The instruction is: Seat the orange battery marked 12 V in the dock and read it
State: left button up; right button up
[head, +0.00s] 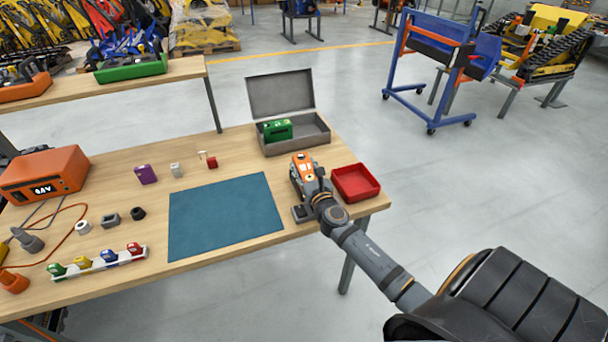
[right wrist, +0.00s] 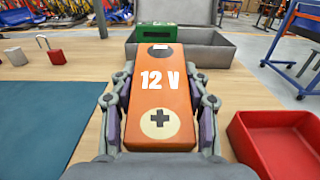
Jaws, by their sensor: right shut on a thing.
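The orange battery (right wrist: 160,100) reads 12 V and shows a plus mark on a pale disc in the right wrist view. It also shows in the head view (head: 302,169). My right gripper (right wrist: 161,88) is shut on its two sides, over the table between the blue mat and the red tray. I cannot tell if the battery touches the table. A small dark grey block (head: 301,213) shows beside my right wrist; I cannot tell what it is. An orange unit (head: 46,177) with a lit display, its digits small, stands at the far left. No dock is clearly recognisable. My left gripper is out of view.
An open grey case (head: 323,137) holding a green battery (head: 277,130) is behind the gripper. A red tray (head: 357,181) is close on the right. The blue mat (head: 225,213) is bare. Padlocks, small blocks, a white rack (head: 97,262) and cables lie left.

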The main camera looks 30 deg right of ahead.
grip_shut()
jog(key=shift+r, duration=0.2)
jog(key=shift+w+r+p, duration=0.1)
jog(key=shift+r+p, duration=0.4)
jog(key=shift+r, duration=0.15)
notch_tip(320, 180, up, 27)
jog(key=p, duration=0.8)
jog(key=shift+f, duration=0.2)
jog(key=f+g+p, duration=0.1)
jog(key=f, duration=0.5)
jog(key=f+g+p, duration=0.1)
jog(key=f+p, duration=0.1)
jog(key=f, duration=0.5)
jog(key=w+f+g+p, duration=0.1)
jog(key=f+p, duration=0.1)
jog(key=f, duration=0.4)
jog(key=shift+d+f+y, duration=0.2)
jog(key=shift+f+y, duration=0.05)
jog(key=shift+y, duration=0.05)
